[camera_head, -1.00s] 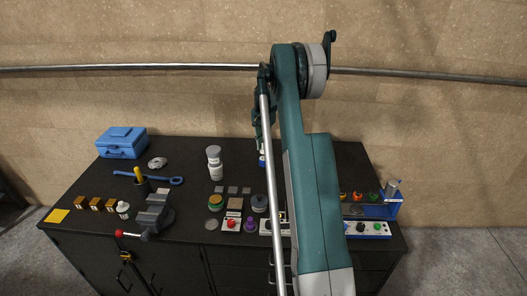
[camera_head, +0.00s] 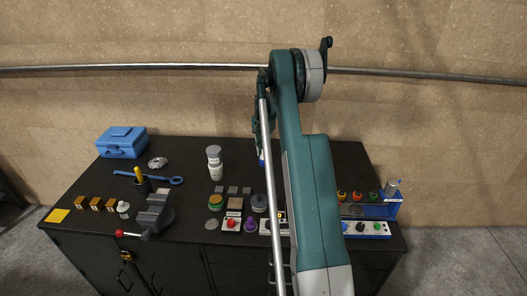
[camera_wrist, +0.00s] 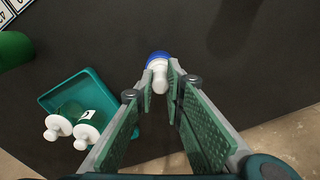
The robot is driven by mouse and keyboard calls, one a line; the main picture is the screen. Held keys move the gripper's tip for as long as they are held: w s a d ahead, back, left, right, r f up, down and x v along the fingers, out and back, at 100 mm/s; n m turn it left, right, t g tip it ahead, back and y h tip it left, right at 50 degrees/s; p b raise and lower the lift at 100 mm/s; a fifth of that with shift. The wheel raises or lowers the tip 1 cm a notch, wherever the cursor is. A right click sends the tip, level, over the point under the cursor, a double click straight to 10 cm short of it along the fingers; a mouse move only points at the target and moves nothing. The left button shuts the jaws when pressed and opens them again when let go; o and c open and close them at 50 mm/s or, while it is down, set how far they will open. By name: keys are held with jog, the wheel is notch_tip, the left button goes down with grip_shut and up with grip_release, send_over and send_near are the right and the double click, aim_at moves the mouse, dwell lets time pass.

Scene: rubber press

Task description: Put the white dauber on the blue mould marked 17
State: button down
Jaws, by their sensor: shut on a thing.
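My gripper (camera_wrist: 161,92) is shut near its tips on a white piece (camera_wrist: 156,76), which I take as the white dauber, in the wrist view. A round blue part (camera_wrist: 158,57) shows directly at its far end. I cannot tell whether it belongs to the dauber or is a mould behind it. No number 17 is readable.
A teal tray (camera_wrist: 57,98) left of my gripper holds white knobbed pieces (camera_wrist: 86,135) and a small white label. A green round thing (camera_wrist: 12,48) and marked white plates (camera_wrist: 18,5) lie at upper left. Dark table is clear to the right. A vise (camera_head: 155,215) stands at front left.

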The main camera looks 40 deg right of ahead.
jog(key=shift+f, duration=0.15)
jog(key=c, duration=2.4)
grip_release()
notch_tip(320, 180, up, 12)
jog(key=shift+r, duration=0.2)
